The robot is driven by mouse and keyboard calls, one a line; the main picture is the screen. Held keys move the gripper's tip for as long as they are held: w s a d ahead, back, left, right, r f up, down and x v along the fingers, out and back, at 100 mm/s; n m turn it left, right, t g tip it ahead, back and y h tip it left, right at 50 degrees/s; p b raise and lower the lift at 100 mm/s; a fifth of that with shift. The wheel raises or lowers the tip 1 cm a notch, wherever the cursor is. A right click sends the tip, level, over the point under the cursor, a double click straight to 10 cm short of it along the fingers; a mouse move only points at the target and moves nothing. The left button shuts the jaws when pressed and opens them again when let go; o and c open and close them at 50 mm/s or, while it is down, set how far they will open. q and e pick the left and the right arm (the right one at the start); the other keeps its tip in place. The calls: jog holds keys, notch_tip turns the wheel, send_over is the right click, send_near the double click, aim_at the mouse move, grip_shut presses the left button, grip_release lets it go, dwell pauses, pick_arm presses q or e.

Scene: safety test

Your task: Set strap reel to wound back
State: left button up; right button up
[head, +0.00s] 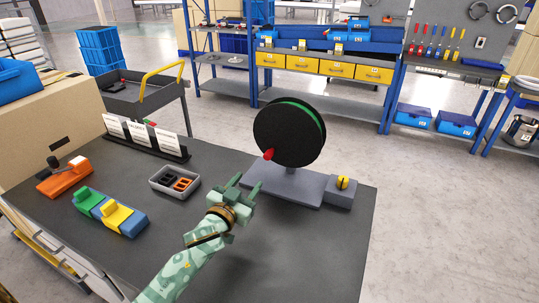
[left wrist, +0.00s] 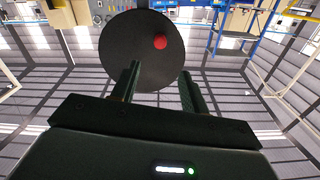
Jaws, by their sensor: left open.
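The strap reel (head: 285,128) is a large black disc with a green strap around its rim, upright on a post over a grey base plate (head: 262,186). A red knob (head: 269,154) sticks out of the disc's face at its lower left in the head view. A yellow part (head: 343,182) sits on a grey block beside the base. My left gripper (head: 239,184) is open and empty, short of the disc and below left of the red knob. In the left wrist view, the disc (left wrist: 125,50) and knob (left wrist: 160,41) show beyond the open fingers (left wrist: 161,80). My right gripper is not seen.
On the dark table (head: 285,250) are a grey tray (head: 155,184) with small black and orange parts, a blue block with green and yellow pieces (head: 117,216), an orange device (head: 62,180) and a card holder (head: 150,146). The table's front right is clear.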

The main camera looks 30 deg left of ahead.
aim_at(267, 158)
pick_arm(q)
jog(key=w+b, duration=0.1)
jog(key=w, duration=0.3)
jog(key=w+b, duration=0.1)
jog(key=w, duration=0.3)
jog(key=w+a+b, duration=0.1)
jog(key=w, duration=0.4)
jog(key=shift+f, duration=0.2)
jog(key=shift+w+r+b, duration=0.1)
jog(key=shift+w+b, duration=0.2)
jog(key=shift+w, duration=0.1)
grip_shut()
